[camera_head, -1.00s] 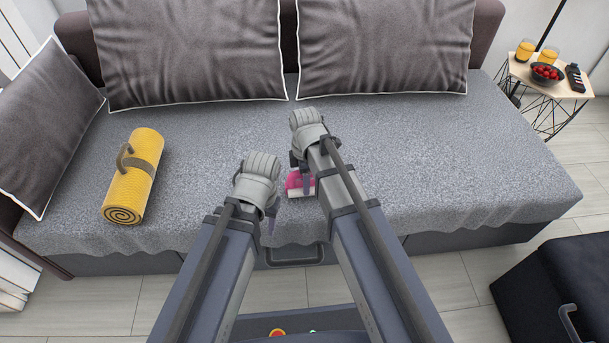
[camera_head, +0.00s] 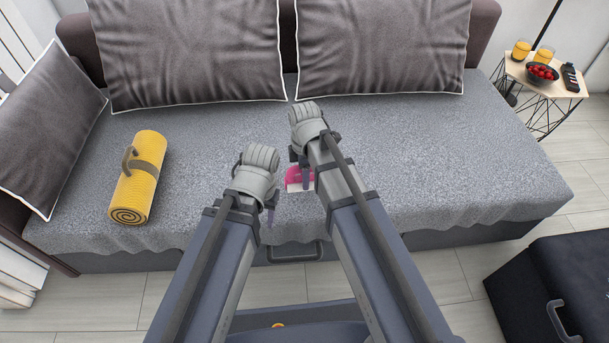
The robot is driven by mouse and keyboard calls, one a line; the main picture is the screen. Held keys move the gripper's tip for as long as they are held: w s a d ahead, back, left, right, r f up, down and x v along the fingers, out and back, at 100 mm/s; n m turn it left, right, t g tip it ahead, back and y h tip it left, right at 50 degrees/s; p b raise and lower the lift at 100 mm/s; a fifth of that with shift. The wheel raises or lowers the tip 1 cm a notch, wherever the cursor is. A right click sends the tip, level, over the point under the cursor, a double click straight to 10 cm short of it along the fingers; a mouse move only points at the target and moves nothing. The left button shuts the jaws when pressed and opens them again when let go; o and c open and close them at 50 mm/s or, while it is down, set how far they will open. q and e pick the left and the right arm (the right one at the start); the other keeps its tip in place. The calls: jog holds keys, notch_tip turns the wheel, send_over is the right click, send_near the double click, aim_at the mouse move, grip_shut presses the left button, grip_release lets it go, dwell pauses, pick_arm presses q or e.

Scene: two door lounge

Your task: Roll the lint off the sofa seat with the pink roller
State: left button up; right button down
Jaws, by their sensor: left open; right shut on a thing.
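The grey sofa seat (camera_head: 430,160) fills the middle of the head view. The pink roller (camera_head: 297,178), with a white lower part, is at the front half of the seat, partly hidden behind my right arm. My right gripper (camera_head: 304,178) is shut on the roller, its fingers mostly hidden by the wrist. I cannot tell whether the roller touches the fabric. My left gripper (camera_head: 268,212) is open and empty, over the seat's front edge to the left of the roller. No lint can be made out against the speckled fabric.
A rolled yellow mat (camera_head: 138,180) with a strap lies on the seat's left. Grey cushions (camera_head: 190,50) line the back and left. A small side table (camera_head: 515,70) with glasses, a bowl and a remote stands at right. A black ottoman (camera_head: 550,280) stands front right.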

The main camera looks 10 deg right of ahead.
jog(key=shift+r+p, duration=0.6)
jog(key=shift+r, duration=0.4)
jog(key=shift+r, duration=0.1)
notch_tip(320, 180, up, 3)
jog(key=p, duration=0.3)
jog(key=shift+s, duration=0.15)
